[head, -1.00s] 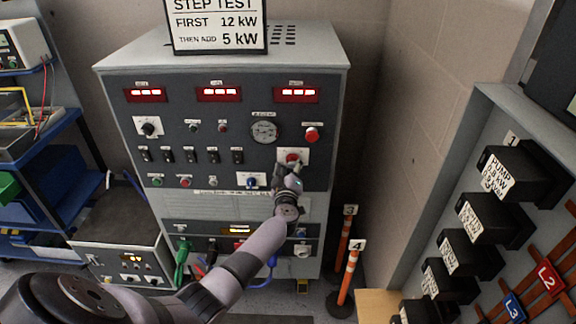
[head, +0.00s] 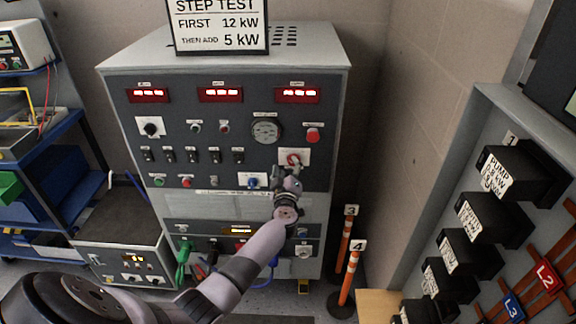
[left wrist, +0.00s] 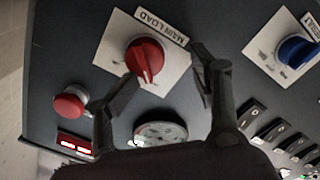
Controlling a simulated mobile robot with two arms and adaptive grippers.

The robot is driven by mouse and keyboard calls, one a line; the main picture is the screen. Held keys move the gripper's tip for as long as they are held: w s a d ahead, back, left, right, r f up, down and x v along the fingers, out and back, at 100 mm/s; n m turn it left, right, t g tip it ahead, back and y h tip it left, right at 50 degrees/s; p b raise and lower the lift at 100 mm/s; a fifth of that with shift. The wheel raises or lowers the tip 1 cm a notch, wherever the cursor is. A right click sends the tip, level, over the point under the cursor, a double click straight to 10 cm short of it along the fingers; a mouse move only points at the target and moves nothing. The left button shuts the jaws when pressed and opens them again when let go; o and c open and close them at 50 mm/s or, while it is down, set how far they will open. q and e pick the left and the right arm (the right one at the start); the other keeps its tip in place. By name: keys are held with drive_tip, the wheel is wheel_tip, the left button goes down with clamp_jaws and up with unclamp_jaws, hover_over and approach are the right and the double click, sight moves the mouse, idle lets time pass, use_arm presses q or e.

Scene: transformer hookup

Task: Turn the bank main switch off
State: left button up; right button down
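The red MAIN LOAD rotary switch (head: 293,159) sits on a white plate at the right of the grey load bank's front panel (head: 222,120). In the left wrist view the red knob (left wrist: 146,57) has a pale pointer mark toward the picture's bottom. My left gripper (head: 290,172) is in front of the panel, just below the knob in the head view. In the left wrist view its two fingers (left wrist: 163,76) are spread and empty, on either side of the knob's near edge; I cannot tell whether they touch it. My right gripper is not in view.
A red push button (left wrist: 70,102), a round dial (head: 265,131) and a blue knob (left wrist: 297,49) are near the switch. Black PUMP-labelled boxes (head: 478,215) stand at right, orange posts (head: 348,275) at lower right. A blue shelf (head: 60,190) is at left.

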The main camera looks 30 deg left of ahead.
use_arm(q)
drive_tip(key=s+a+v, duration=0.1)
drive_tip(key=v, duration=1)
drive_tip(key=shift+a, duration=0.25)
drive_tip(key=shift+f, duration=0.1)
drive_tip(key=s+d+f+m+h, duration=0.3)
drive_tip(key=d+f+m, duration=0.1)
drive_tip(key=f, duration=0.6)
drive_tip(key=s+d+f+m+h, duration=0.2)
drive_tip(key=d+f+m+h, duration=0.15)
drive_tip(key=f, duration=0.65)
drive_tip(key=s+d+f+m+g+h, duration=0.1)
drive_tip(key=s+d+f+m+g, duration=0.3)
drive_tip(key=s+f, duration=0.8)
drive_tip(key=s+d+f+m+g+h, duration=0.2)
drive_tip(key=s+d+f+m+g, duration=0.2)
drive_tip(key=s+f, duration=0.9)
drive_tip(key=shift+s+d+f+g, duration=0.25)
drive_tip(key=shift+s+g, duration=0.45)
drive_tip(key=shift+s, duration=0.25)
drive_tip(key=s+f+g, duration=0.1)
drive_tip(key=s, duration=0.5)
drive_tip(key=s+f+m+g, duration=0.1)
drive_tip(key=s+f+g, duration=0.1)
drive_tip(key=s, duration=0.4)
drive_tip(key=s+a+f+m+g, duration=0.1)
drive_tip(key=s+f+g, duration=0.1)
drive_tip(key=s, duration=0.4)
drive_tip(key=shift+s+f, duration=0.2)
